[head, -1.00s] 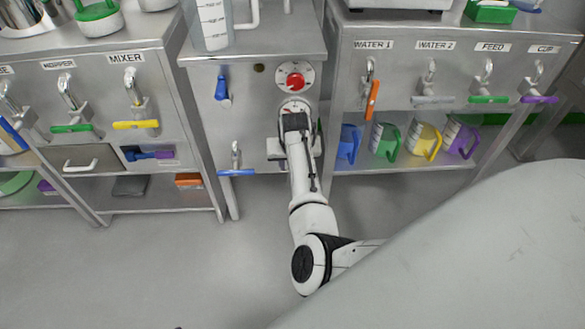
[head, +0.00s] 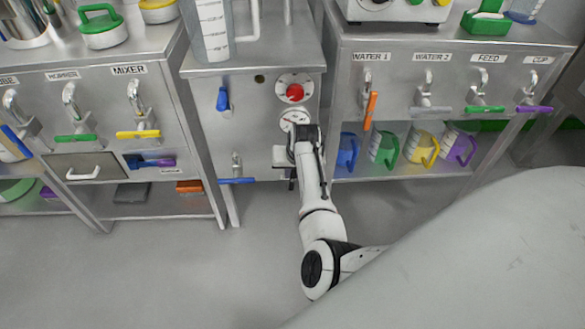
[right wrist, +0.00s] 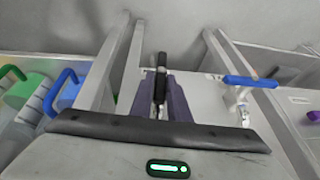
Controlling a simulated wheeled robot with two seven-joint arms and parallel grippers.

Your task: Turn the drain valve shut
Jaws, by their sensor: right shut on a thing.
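My right gripper (head: 293,165) is at the lower right front of the middle steel cabinet, below a red knob (head: 294,92) and a round gauge (head: 294,119). In the right wrist view its dark fingers (right wrist: 160,95) are shut on a slim black handle (right wrist: 161,66), which I take to be the drain valve's. The handle points away from the palm, roughly in line with the fingers. My wrist hides most of the valve in the head view. A light grey block (head: 281,156) shows beside the gripper. My left gripper is not in view.
A tap with a level blue handle (head: 237,181) is left of my gripper; the handle also shows in the right wrist view (right wrist: 250,82). A vertical blue lever (head: 222,99) is above it. Coloured jugs (head: 424,148) stand on the right cabinet's shelf. The floor in front is clear.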

